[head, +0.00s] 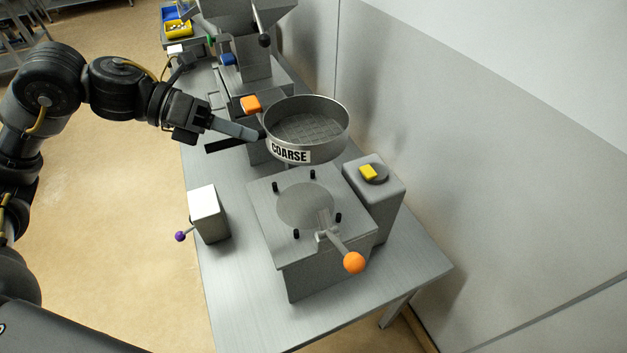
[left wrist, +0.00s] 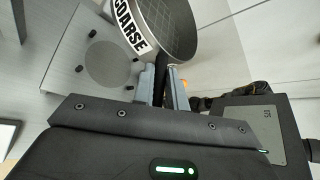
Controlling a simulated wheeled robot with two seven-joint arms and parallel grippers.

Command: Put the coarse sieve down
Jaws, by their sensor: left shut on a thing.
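The coarse sieve (head: 309,117) is a round grey pan with a mesh floor and a COARSE label on its front. My left gripper (head: 252,135) is shut on it at its left side, where the fingers hide most of the grip. In the left wrist view the sieve (left wrist: 168,28) is just beyond the fingertips (left wrist: 160,86). The sieve appears held above and behind a grey square stand (head: 342,218) with a round plate and several black pegs. The stand's pegged top also shows in the left wrist view (left wrist: 72,72). My right gripper is not in view.
An orange ball lever (head: 354,262) sticks out at the stand's front. A grey box with a yellow button (head: 368,172) is to its right. A white-topped box with a purple knob (head: 180,236) is to its left. A hopper machine (head: 245,50) stands behind; a wall runs along the right.

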